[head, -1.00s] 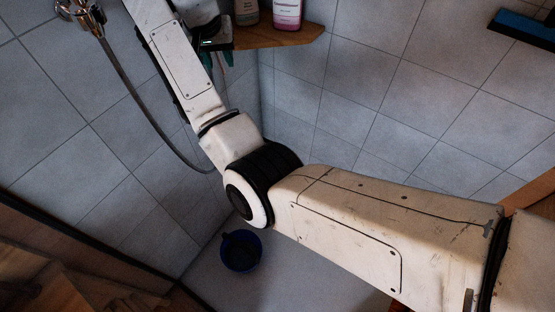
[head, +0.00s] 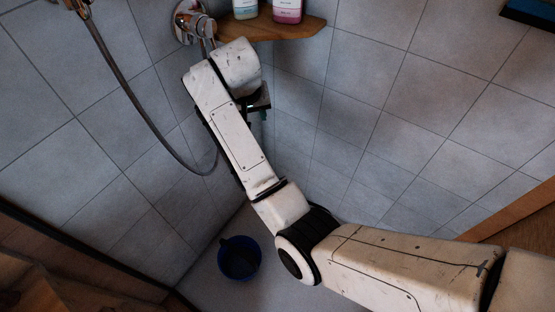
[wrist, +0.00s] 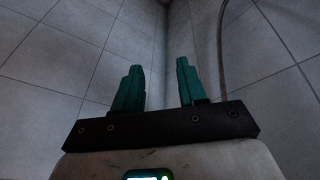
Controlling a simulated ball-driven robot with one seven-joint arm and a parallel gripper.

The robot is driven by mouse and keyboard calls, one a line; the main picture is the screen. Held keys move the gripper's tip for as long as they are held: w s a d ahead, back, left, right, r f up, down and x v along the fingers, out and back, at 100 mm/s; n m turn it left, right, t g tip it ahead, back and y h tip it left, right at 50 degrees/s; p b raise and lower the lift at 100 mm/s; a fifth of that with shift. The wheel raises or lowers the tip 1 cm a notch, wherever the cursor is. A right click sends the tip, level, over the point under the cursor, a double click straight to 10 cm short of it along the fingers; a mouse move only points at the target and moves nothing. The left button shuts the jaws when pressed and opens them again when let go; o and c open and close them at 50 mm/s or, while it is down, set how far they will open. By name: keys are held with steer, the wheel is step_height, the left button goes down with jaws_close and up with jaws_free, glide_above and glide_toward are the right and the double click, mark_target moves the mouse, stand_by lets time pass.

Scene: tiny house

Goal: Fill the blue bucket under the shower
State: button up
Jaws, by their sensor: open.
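The blue bucket (head: 257,262) stands on the shower floor in the lower middle of the head view, with a dark inside. A chrome shower fitting (head: 187,22) is on the left wall, near the shelf, and a grey hose (head: 128,92) hangs from above in a loop. My gripper (wrist: 157,88) shows in the wrist view with its two green fingers apart and nothing between them. In the head view my gripper is mostly hidden behind my wrist, above the bucket and near the wall corner. The shower head is not in view.
A wooden corner shelf (head: 262,30) holds a pale bottle (head: 245,8) and a pink bottle (head: 288,10). Tiled walls meet behind my arm. A dark blue object (head: 530,12) is at the top right. Wooden steps (head: 60,275) lie at the lower left.

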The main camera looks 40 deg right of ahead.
steer(key=s+d+f+n+b, duration=0.1)
steer(key=s+f+b, duration=0.2)
steer(key=s+f, duration=0.5)
step_height(320, 180, down, 3)
steer(key=shift+d+f+b, duration=0.1)
steer(key=shift+d+b, duration=0.1)
steer(key=shift+b, duration=0.1)
steer(key=shift+s, duration=0.15)
stand_by(0.3)
